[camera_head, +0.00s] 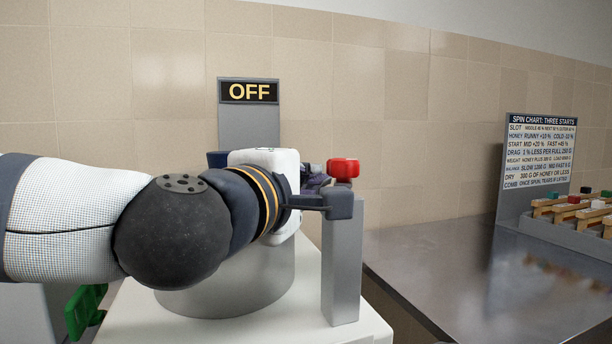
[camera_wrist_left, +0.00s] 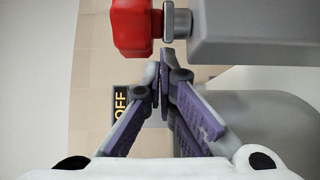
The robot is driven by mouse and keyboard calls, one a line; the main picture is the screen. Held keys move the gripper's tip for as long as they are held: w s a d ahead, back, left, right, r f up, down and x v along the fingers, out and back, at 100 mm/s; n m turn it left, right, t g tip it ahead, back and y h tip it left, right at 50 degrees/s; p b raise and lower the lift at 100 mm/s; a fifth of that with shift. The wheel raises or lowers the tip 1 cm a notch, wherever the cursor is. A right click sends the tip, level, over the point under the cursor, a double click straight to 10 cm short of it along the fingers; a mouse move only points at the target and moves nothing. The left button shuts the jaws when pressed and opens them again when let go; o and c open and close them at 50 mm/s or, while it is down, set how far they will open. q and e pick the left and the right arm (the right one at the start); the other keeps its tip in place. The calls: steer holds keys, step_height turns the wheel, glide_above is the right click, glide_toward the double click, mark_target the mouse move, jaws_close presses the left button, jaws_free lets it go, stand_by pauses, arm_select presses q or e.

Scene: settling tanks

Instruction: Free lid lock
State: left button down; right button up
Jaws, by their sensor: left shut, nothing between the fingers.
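A red knob (camera_head: 342,168) shows just past my left gripper (camera_head: 318,183) in the head view, above a grey post (camera_head: 342,265). In the left wrist view the red knob (camera_wrist_left: 132,27) sits on a short metal stem (camera_wrist_left: 178,22) beside a grey block (camera_wrist_left: 255,30). My left gripper (camera_wrist_left: 165,68) is shut and empty, its purple-padded fingers together. In that view its tips lie just below the stem, close to the knob; whether they touch cannot be told. My arm hides much of the grey drum (camera_head: 225,292). My right gripper is out of view.
An OFF sign (camera_head: 249,91) stands behind the drum, which rests on a white stand (camera_head: 180,328). A green part (camera_head: 84,312) is at lower left. On the right are a metal table (camera_head: 470,275), a spin chart (camera_head: 540,160) and a rack of wooden frames (camera_head: 575,210).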

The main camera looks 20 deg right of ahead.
arm_select(q)
steer(key=shift+w+d+m+g+h+p, duration=0.1)
steer(key=shift+d+m+g+h+p, duration=0.25)
steer(key=shift+d+m+g+h, duration=0.65)
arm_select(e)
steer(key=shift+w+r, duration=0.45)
arm_select(q)
steer(key=shift+a+g+h, duration=0.15)
steer(key=shift+g+h, duration=0.15)
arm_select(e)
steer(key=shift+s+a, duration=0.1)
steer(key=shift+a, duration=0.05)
